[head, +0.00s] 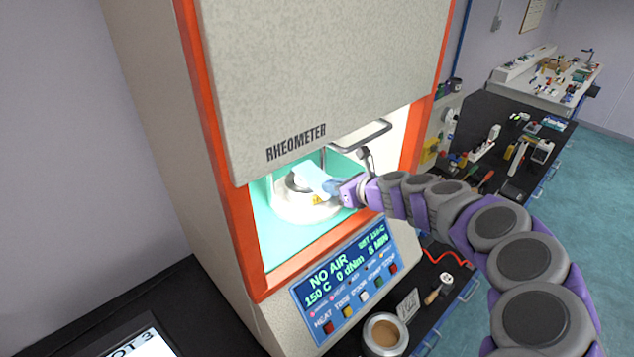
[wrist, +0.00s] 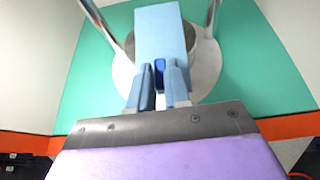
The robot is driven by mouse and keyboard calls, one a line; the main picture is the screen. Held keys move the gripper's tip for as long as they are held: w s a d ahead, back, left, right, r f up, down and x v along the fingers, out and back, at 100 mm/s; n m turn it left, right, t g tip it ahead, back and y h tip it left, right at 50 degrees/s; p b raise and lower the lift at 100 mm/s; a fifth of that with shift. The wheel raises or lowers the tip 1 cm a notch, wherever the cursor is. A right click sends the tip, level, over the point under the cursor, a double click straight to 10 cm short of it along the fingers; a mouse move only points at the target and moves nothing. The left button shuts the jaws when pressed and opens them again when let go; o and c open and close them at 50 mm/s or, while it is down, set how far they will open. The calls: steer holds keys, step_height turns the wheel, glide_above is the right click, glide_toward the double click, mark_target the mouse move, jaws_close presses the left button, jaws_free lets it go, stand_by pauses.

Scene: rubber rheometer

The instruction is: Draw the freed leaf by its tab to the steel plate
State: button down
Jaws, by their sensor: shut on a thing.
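The leaf (head: 312,177) is a pale blue rectangular sheet inside the rheometer's lit chamber. It also shows in the wrist view (wrist: 160,32), reaching forward from my fingertips. My gripper (head: 335,188) reaches in through the chamber opening from the right. In the wrist view my gripper's blue fingers (wrist: 159,80) are shut on a dark blue tab (wrist: 159,66) at the leaf's near end. The leaf lies over the round pale die (head: 297,206); whether it touches the die I cannot tell. I cannot identify a steel plate in either view.
The rheometer's raised door (head: 325,80) with its handle hangs above my arm. Orange frame edges (wrist: 284,127) border the opening. Metal posts (wrist: 96,14) stand beside the die. A control panel (head: 345,268) sits below, with a tin (head: 385,335) in front.

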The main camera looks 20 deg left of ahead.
steer(key=shift+r+h+p, duration=0.1)
steer(key=shift+h+p, duration=0.6)
steer(key=shift+p, duration=2.15)
steer(key=shift+f+g+h+p, duration=0.2)
steer(key=shift+g+h+p, duration=0.3)
steer(key=shift+p, duration=1.9)
steer(key=shift+r, duration=0.15)
steer(key=shift+r+p, duration=0.55)
steer(key=shift+p, duration=0.1)
steer(key=s+d+p, duration=0.1)
steer(key=s+d, duration=0.3)
steer(key=d, duration=0.5)
steer(key=s+d+p, duration=0.1)
steer(key=s+d, duration=0.2)
steer(key=d, duration=0.6)
steer(key=shift+s+d, duration=0.25)
steer(key=shift+s, duration=0.1)
stand_by(0.9)
